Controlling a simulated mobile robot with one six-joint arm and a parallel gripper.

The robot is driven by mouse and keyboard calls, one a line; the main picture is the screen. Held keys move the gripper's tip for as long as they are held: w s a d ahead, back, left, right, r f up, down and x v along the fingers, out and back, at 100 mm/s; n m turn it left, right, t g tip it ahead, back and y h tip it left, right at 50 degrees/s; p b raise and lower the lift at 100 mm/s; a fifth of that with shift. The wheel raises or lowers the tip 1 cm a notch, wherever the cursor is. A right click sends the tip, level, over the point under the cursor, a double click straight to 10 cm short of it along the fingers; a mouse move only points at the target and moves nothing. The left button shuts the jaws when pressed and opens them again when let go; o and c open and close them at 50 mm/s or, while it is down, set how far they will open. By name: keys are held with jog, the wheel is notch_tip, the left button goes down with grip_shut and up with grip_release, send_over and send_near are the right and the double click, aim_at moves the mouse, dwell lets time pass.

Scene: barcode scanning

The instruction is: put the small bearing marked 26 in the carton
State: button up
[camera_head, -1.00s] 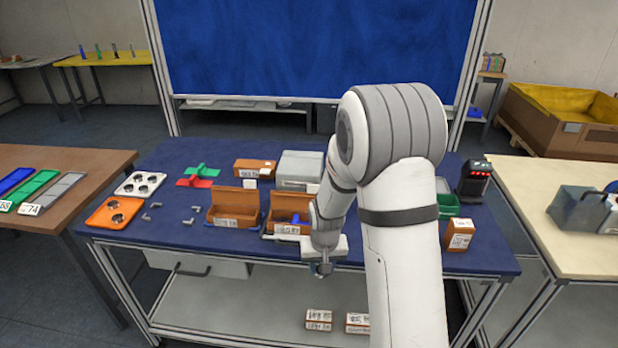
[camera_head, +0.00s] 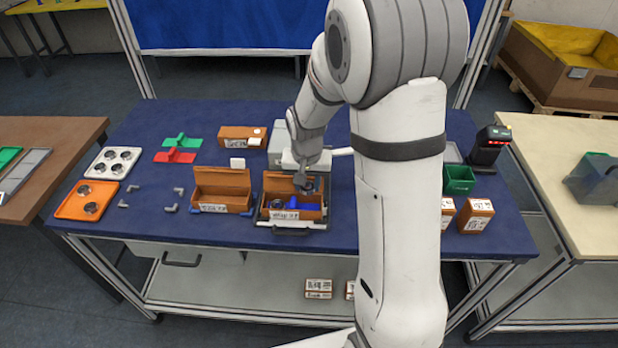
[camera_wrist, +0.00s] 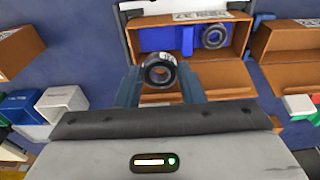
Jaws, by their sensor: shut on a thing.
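My gripper (camera_wrist: 160,88) is shut on a small dark bearing (camera_wrist: 152,66), held between its two fingertips. The bearing has a white mark on its rim, too small to read. In the head view my gripper (camera_head: 304,186) is over an open brown carton (camera_head: 291,222) near the table's front edge. The wrist view shows this carton (camera_wrist: 240,40) beyond the fingertips. A blue insert (camera_wrist: 155,39) lies in it, with another dark ring-shaped bearing (camera_wrist: 214,37) at one end. The held bearing appears above the carton; its exact height is hard to tell.
Another open carton (camera_head: 222,182) stands just left. An orange tray (camera_head: 72,208) and a white tray (camera_head: 114,154), both with round parts, are at the left. A scanner (camera_head: 488,148), a green bin (camera_head: 459,181) and closed cartons (camera_head: 476,216) stand at the right.

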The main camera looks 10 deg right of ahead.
jog(key=shift+f+b, duration=2.5)
jog(key=shift+f, duration=1.05)
jog(key=o, duration=0.7)
jog(key=shift+s, duration=0.1)
jog(key=shift+r, duration=0.1)
jog(key=shift+r+p, duration=1.65)
jog(key=shift+r, duration=0.9)
